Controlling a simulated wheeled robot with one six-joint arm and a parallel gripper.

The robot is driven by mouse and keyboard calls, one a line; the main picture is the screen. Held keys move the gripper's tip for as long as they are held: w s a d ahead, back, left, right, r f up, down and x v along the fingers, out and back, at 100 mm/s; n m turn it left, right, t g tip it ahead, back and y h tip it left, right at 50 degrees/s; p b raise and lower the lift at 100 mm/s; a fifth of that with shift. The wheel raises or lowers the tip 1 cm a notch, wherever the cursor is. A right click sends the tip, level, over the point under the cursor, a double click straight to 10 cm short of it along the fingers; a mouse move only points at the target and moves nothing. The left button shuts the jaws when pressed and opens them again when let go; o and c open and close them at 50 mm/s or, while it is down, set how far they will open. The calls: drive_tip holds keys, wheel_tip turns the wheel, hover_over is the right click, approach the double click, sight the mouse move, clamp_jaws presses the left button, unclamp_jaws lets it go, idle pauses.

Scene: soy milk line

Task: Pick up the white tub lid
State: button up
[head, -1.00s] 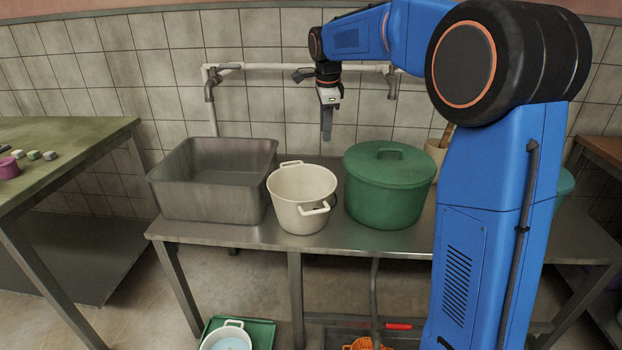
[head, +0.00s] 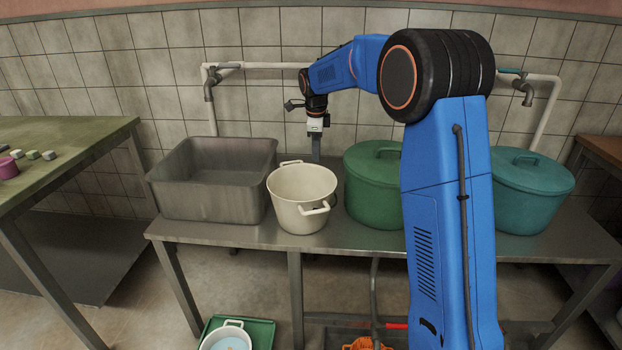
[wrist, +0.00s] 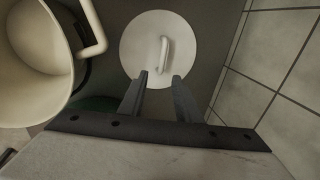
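The white tub lid (wrist: 140,45) is a round white disc with a bar handle (wrist: 164,55), lying flat on the grey surface in the wrist view. In the head view I cannot see it. My gripper (wrist: 160,76) is open and empty, its two fingers apart, with the handle just beyond the tips in the picture. In the head view my gripper (head: 316,158) points down behind the cream tub (head: 302,212). That tub is uncovered and also shows at the left of the wrist view (wrist: 45,75).
A grey metal basin (head: 205,205) stands left of the cream tub on the steel table (head: 262,237). A green lidded pot (head: 372,195) and a teal lidded pot (head: 532,195) stand to the right. The tiled wall (wrist: 285,60) and pipes are close behind.

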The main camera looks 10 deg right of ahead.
drive_tip(key=shift+w+d+f, duration=0.1)
drive_tip(key=shift+w+f, duration=0.2)
drive_tip(key=shift+f, duration=0.95)
drive_tip(key=shift+w+f, duration=0.3)
drive_tip(key=shift+f, duration=0.95)
drive_tip(key=shift+w+d+f, duration=0.1)
drive_tip(key=shift+w+f, duration=0.2)
drive_tip(key=shift+f, duration=0.95)
clamp_jaws()
